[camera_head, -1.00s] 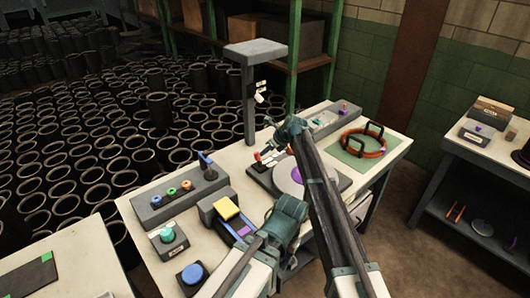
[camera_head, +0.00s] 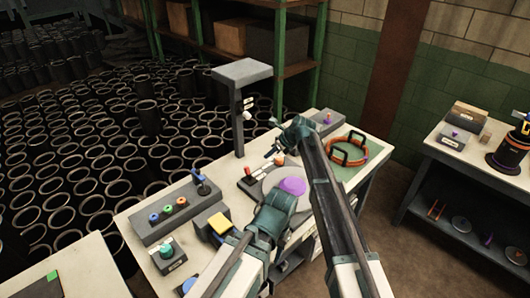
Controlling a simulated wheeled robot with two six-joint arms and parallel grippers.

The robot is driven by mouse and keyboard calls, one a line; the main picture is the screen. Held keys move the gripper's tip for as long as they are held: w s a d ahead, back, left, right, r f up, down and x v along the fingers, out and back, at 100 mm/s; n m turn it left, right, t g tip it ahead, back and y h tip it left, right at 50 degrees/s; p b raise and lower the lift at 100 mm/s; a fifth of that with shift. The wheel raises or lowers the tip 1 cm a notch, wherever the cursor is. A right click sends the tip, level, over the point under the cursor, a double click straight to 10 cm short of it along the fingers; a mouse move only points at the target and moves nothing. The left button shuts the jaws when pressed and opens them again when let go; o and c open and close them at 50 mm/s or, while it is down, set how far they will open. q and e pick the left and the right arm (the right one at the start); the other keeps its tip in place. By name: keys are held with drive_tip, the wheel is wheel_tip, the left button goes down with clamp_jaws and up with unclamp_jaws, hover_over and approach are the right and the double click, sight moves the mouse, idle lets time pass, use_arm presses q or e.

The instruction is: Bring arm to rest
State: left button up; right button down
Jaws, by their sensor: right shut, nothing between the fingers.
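My right gripper (camera_head: 273,155) is small in the head view, at the end of the arm that rises over the middle of the workbench (camera_head: 352,188). It is shut and empty, over the back of the bench behind a grey round plate (camera_head: 252,190) with a purple disc (camera_head: 292,186). A dark teal joint and white arm link of mine cover part of the bench front. I cannot make out a left gripper.
A grey post with a flat top (camera_head: 241,72) stands at the bench's back edge. An orange ring with black handles (camera_head: 347,153) lies on a green mat at right. A tray with coloured rings (camera_head: 167,210) is at left. A second bench (camera_head: 480,165) stands far right.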

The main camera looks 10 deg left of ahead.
drive_tip(key=shift+r, duration=0.1)
drive_tip(key=shift+s+d, duration=0.1)
idle(0.3)
drive_tip(key=s+d+f+n+g+h, duration=0.1)
drive_tip(key=s+d+f+n+h, duration=0.15)
drive_tip(key=s+d+n, duration=1.1)
drive_tip(key=s+d+f+n+g+h, duration=0.15)
drive_tip(key=s+d+n+h, duration=0.25)
drive_tip(key=s+d+n, duration=0.95)
drive_tip(key=s+a+f+h+b, duration=0.1)
drive_tip(key=s+a+f+b, duration=0.1)
drive_tip(key=s+a, duration=0.7)
drive_tip(key=s+g, duration=0.1)
drive_tip(key=s, duration=0.2)
drive_tip(key=shift+a+n, duration=0.3)
drive_tip(key=shift+a, duration=0.1)
